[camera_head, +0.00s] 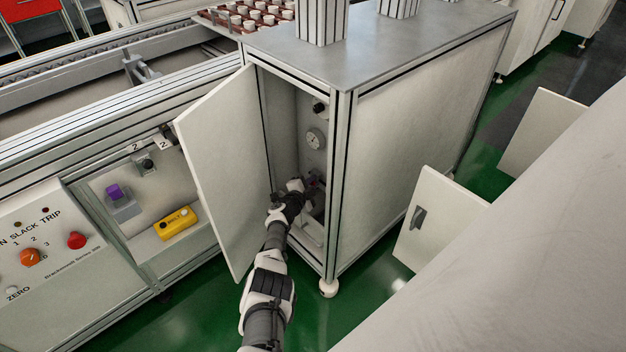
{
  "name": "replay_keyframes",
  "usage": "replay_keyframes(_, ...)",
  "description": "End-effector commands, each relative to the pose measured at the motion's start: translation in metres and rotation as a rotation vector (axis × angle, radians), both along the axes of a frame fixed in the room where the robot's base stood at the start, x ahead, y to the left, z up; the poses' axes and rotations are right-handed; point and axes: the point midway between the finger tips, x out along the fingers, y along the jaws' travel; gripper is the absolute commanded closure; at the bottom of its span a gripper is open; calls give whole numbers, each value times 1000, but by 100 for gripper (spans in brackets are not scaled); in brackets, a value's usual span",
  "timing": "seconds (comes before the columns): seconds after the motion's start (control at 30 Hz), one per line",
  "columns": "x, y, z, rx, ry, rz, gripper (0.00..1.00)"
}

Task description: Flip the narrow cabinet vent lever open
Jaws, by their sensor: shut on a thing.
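The narrow cabinet (400,130) stands in the middle with its door (225,165) swung open to the left. Inside, a round gauge (315,138) sits on the back panel, with a dark knob (319,107) above it. My arm reaches in through the door opening. My gripper (311,183) is low inside, below the gauge, shut on a small dark reddish part that I take to be the vent lever. The gripper and the shadow hide most of the lever, and its angle cannot be told.
The open door is close to the left of my arm, and the cabinet's front post (337,190) is close to the right. A conveyor control panel (45,250) and a yellow box (176,222) lie left. A cabinet door with a dark handle (437,220) stands open at right.

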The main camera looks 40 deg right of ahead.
Motion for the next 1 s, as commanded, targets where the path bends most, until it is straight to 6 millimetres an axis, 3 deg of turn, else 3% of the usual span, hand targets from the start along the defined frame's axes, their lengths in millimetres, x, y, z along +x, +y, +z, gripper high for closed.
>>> replay_keyframes(0.6, 16, 0, 11, -44, 562, -4, 100)
replay_keyframes(1.0, 24, 0, 14, -67, 810, -2, 100)
